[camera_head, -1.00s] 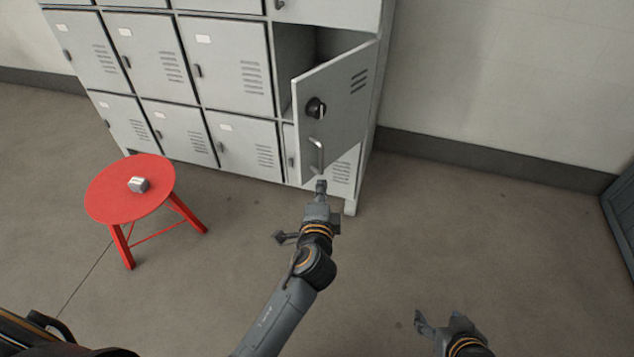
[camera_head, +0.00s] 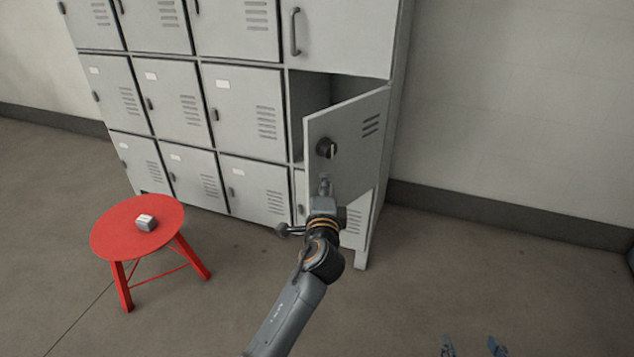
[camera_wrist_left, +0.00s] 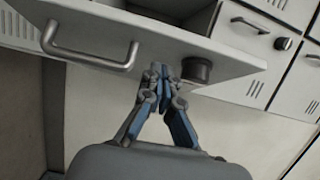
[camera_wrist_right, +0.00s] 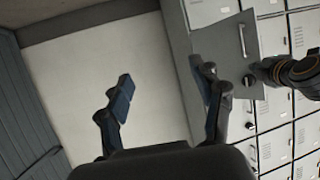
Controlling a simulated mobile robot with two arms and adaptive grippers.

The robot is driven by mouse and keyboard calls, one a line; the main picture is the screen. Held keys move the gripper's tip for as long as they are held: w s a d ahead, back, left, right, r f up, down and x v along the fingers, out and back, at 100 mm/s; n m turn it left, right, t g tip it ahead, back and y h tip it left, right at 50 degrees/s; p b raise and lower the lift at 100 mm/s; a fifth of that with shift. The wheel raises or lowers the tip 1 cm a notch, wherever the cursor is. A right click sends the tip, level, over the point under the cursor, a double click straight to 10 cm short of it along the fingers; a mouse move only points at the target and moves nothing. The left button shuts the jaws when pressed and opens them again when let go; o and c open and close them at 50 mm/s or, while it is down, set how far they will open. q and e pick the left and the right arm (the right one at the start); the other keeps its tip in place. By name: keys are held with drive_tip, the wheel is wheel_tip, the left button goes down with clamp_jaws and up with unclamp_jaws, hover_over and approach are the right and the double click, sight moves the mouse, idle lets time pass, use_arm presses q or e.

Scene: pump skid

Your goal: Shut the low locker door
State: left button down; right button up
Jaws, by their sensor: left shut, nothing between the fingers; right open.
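The low locker door (camera_head: 350,130) stands ajar on the right column of the grey locker bank, showing a dark opening (camera_head: 308,100) behind its left edge. It carries a round black knob (camera_head: 326,148) and, in the left wrist view, a bar handle (camera_wrist_left: 92,58). My left gripper (camera_head: 324,182) is shut and empty in front of the door, just below the knob. In the left wrist view its fingertips (camera_wrist_left: 160,72) lie between the handle and the knob; I cannot tell whether they touch the door. My right gripper (camera_head: 475,345) is open and empty, low at the right, well away from the door.
A red stool (camera_head: 137,228) with a small grey-white block (camera_head: 146,222) on it stands at the left. Other locker doors (camera_head: 245,110) are shut.

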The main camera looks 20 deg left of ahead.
use_arm(q)
drive_tip(key=shift+w+a, duration=0.3)
drive_tip(key=shift+a, duration=0.25)
drive_tip(key=shift+w+a, duration=0.25)
drive_tip(key=shift+a, duration=0.3)
use_arm(e)
drive_tip(key=shift+w+a+r, duration=0.15)
drive_tip(key=shift+w+r, duration=0.1)
drive_tip(key=shift+r, duration=0.3)
use_arm(q)
drive_tip(key=shift+a, duration=0.1)
